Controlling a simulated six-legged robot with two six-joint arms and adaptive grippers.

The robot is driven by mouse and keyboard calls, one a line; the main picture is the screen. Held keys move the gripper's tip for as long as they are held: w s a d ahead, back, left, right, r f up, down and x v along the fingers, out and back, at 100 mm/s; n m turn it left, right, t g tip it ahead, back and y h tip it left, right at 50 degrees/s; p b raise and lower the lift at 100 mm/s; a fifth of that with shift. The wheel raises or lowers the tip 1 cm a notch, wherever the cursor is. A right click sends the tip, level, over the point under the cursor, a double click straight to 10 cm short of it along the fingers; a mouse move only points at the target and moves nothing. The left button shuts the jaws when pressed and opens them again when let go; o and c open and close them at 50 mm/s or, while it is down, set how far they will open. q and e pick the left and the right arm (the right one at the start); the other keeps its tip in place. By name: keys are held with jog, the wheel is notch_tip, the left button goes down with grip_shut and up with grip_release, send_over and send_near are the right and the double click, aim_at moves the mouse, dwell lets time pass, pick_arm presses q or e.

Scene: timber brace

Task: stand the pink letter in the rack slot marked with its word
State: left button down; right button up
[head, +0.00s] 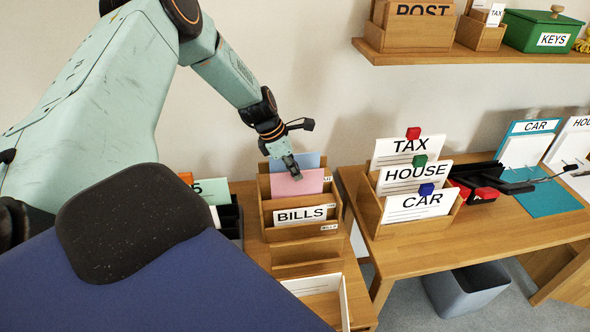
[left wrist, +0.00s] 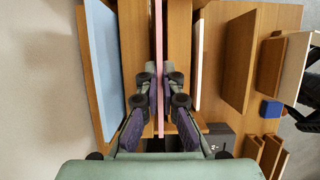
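The pink letter (head: 297,183) stands upright in the wooden letter rack (head: 265,217), behind the white BILLS letter (head: 300,214) and in front of a blue letter (head: 308,161). Its lower edge is hidden behind a divider. No word shows on its visible face. My left gripper (head: 291,167) is at its top edge. In the left wrist view the gripper (left wrist: 160,75) has its two fingers against either side of the pink letter (left wrist: 158,30), with little or no gap. Small labels on the rack's right edge are mostly too small to read; the front one seems to read BILLS. My right gripper is not in view.
A second wooden rack (head: 369,206) to the right holds TAX, HOUSE and CAR cards with coloured blocks. A shelf (head: 480,55) with boxes hangs above right. A grey bin (head: 466,291) stands below the right desk.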

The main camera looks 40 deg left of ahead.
pick_arm(q)
jog(key=shift+f+b, duration=0.55)
jog(key=shift+f, duration=0.25)
jog(key=c, duration=1.4)
grip_release()
jog(key=shift+r, duration=0.1)
jog(key=shift+c, duration=0.2)
jog(key=shift+o, duration=0.3)
jog(key=o, duration=0.4)
notch_tip(320, 180, up, 8)
jog(key=p, duration=0.9)
jog(key=shift+r, duration=0.1)
